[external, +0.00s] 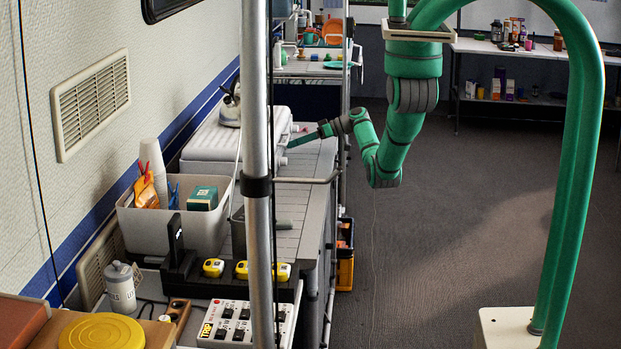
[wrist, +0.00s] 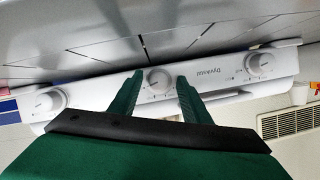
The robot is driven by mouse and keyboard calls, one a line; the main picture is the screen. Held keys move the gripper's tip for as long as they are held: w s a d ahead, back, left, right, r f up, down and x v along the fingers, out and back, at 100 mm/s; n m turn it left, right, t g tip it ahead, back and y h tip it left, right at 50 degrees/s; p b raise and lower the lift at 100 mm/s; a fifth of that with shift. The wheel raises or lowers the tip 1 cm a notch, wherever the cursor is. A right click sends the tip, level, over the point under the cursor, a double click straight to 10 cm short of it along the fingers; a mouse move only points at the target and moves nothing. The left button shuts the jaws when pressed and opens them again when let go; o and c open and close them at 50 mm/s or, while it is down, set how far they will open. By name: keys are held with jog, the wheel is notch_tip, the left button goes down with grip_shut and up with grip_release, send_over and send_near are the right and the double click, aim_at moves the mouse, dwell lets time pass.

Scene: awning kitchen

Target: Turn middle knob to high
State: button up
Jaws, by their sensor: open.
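The white stove (external: 215,143) sits on the slatted counter along the wall, with its knob panel facing my arm. In the wrist view its panel (wrist: 205,83) holds a row of three white knobs. The middle knob (wrist: 158,79) is between the tips of my open gripper (wrist: 160,76), one dark green finger on each side. I cannot tell whether the fingers touch it, and its setting is too small to read. One outer knob (wrist: 49,100) is at the left and the other outer knob (wrist: 261,64) at the right. In the external view my gripper (external: 297,141) reaches the stove's front.
A kettle (external: 230,108) stands on the stove. A grey bin (external: 170,228) with cups and boxes is on the near side. A metal pole (external: 257,90) partly blocks the external view. The slatted counter (external: 310,165) before the stove is mostly clear, and the floor at right is open.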

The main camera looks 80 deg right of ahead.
jog(key=shift+s+d, duration=0.15)
jog(key=shift+s, duration=0.15)
jog(key=shift+w, duration=0.1)
jog(key=c, duration=1)
jog(key=shift+w, duration=0.1)
jog(key=shift+c, duration=0.2)
jog(key=shift+a, duration=0.2)
jog(key=n+h, duration=0.2)
jog(key=n, duration=0.1)
jog(key=shift+a, duration=0.15)
jog(key=n+h, duration=0.2)
jog(key=n, duration=0.1)
jog(key=shift+a+n, duration=0.1)
jog(key=shift+n, duration=0.2)
